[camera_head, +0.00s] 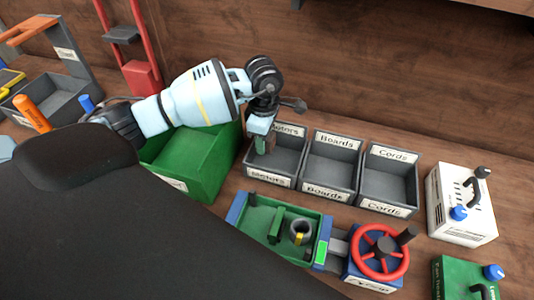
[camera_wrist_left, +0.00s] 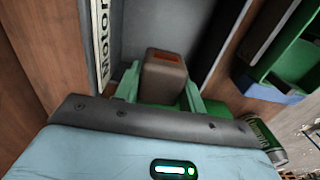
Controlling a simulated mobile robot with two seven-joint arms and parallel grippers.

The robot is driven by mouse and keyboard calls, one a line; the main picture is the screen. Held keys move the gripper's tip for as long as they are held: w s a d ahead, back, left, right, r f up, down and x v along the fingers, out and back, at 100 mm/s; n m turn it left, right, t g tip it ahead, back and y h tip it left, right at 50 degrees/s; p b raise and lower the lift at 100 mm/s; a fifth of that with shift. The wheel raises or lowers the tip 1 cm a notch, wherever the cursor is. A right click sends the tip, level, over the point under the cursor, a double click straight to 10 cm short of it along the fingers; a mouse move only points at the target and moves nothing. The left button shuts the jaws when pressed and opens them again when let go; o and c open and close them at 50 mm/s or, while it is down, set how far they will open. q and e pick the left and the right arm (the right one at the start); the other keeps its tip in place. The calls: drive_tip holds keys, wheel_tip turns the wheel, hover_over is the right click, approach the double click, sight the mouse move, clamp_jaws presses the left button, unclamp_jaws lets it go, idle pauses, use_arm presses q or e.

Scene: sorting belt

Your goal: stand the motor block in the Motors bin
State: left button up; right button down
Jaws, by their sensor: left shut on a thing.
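My left gripper (camera_head: 263,145) points down inside the Motors bin (camera_head: 268,181), the leftmost of three grey bins. In the left wrist view its green fingers (camera_wrist_left: 162,90) are shut on the motor block (camera_wrist_left: 165,72), a brown block with an orange-red patch on its end. The bin's Motors label (camera_wrist_left: 101,40) shows left of the block and grey bin walls stand around it. In the head view the block is mostly hidden by the gripper. I cannot tell whether the block touches the bin floor. My right gripper is not in view.
The Boards bin (camera_head: 325,192) and Cords bin (camera_head: 387,209) stand right of it. A green crate (camera_head: 184,170) is close on the left. In front are a green tray fixture (camera_head: 250,226) and a red handwheel (camera_head: 380,231). A white box (camera_head: 455,205) stands right.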

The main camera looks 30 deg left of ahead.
sight(264, 160)
use_arm(q)
drive_tip(key=shift+f, duration=2.7)
drive_tip(key=shift+f, duration=0.25)
drive_tip(key=o, duration=1.2)
wheel_tip(264, 160, up, 12)
drive_tip(key=shift+r, duration=0.2)
